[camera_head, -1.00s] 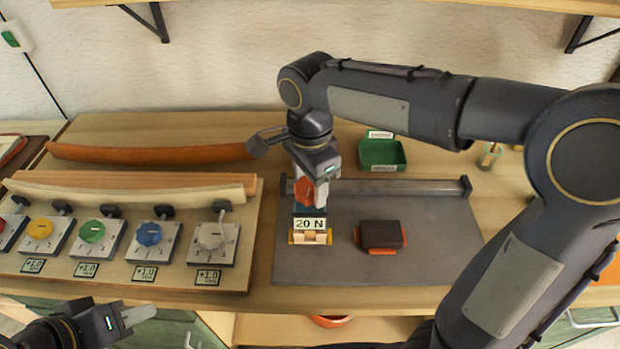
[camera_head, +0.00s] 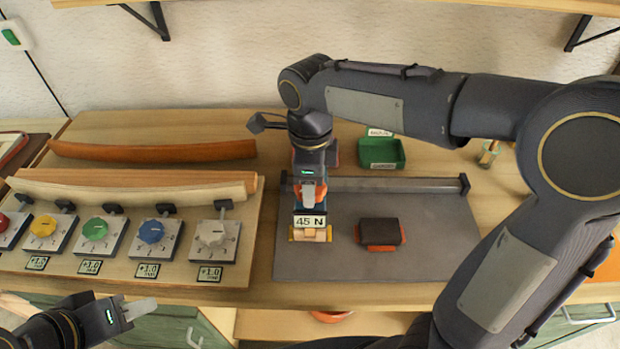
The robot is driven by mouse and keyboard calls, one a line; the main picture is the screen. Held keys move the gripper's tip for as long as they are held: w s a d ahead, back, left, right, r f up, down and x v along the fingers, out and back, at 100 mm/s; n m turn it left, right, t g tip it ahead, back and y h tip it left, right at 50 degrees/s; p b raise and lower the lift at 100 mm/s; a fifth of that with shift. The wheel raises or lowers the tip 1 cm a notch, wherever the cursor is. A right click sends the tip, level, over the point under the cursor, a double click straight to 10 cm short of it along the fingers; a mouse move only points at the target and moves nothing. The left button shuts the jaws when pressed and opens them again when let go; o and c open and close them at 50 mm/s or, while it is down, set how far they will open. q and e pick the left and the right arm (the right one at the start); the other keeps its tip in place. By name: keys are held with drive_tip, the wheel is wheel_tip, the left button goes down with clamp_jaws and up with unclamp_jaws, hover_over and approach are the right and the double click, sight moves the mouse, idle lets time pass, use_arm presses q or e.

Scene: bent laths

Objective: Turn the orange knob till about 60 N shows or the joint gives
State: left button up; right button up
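The orange knob (camera_head: 321,188) is on the small press on the grey plate, mostly hidden by my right gripper (camera_head: 308,196). That gripper points down at the knob and seems shut on it. The display (camera_head: 310,221) below reads 45 N. Under it a pale wooden joint (camera_head: 311,235) sits in a yellow holder; I see no break in it. My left gripper (camera_head: 140,309) is at the bottom left, away from the press, seen from the side; its finger gap cannot be made out.
A grey plate (camera_head: 420,255) carries a dark block on an orange base (camera_head: 380,233). A green tray (camera_head: 382,153) stands behind. At left, a board (camera_head: 120,272) holds several coloured knobs, with bent laths (camera_head: 150,152) behind. My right arm spans the right side.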

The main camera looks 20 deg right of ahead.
idle(0.4)
drive_tip(key=o, duration=1)
drive_tip(key=shift+r, duration=0.15)
wheel_tip(320, 180, up, 8)
drive_tip(key=shift+f, duration=0.2)
